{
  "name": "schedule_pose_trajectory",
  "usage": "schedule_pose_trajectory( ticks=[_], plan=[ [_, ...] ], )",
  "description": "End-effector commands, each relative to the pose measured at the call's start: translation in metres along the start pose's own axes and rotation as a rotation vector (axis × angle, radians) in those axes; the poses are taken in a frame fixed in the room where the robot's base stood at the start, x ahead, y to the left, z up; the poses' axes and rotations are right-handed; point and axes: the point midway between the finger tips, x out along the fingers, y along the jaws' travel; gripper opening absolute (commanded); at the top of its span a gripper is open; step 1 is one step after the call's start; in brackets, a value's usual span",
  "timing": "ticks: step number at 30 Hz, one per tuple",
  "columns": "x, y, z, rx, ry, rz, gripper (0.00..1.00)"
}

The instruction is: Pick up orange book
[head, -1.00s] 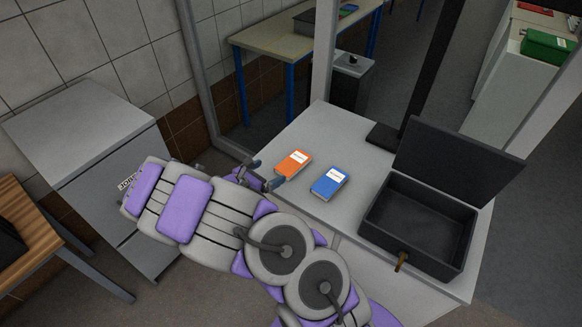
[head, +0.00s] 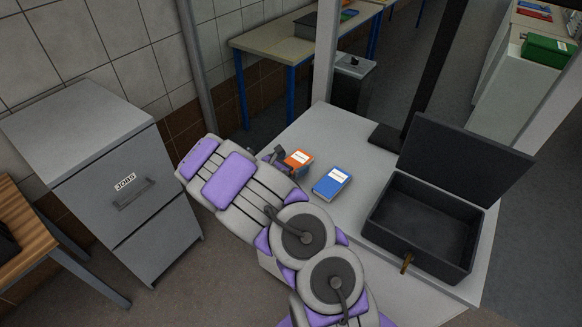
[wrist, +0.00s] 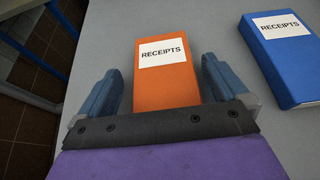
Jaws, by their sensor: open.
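The orange book (head: 298,158) lies flat on the grey table, and its white "RECEIPTS" label shows in the wrist view (wrist: 166,84). My gripper (wrist: 162,82) is open, with one blue-grey finger on each side of the orange book's near part. The near end of the book is hidden behind the dark gripper base. I see gaps between the book and both fingers. In the head view my gripper (head: 277,156) is at the book's left end, partly hidden by my arm.
A blue book (head: 332,181) labelled "RECEIPTS" lies just right of the orange one. An open black box (head: 392,240) with a raised lid stands on the table's (head: 300,130) right side. A grey filing cabinet (head: 110,180) stands at left, apart from the table.

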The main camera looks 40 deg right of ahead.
Motion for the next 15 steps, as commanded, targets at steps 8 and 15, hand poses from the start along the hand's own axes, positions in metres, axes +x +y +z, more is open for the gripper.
schedule_pose_trajectory(
  ticks=[8,15],
  plan=[
    [-0.004,0.001,0.0,-0.001,-0.005,-0.002,0.91],
    [-0.008,0.002,0.0,-0.001,-0.008,-0.001,0.68]
  ],
)
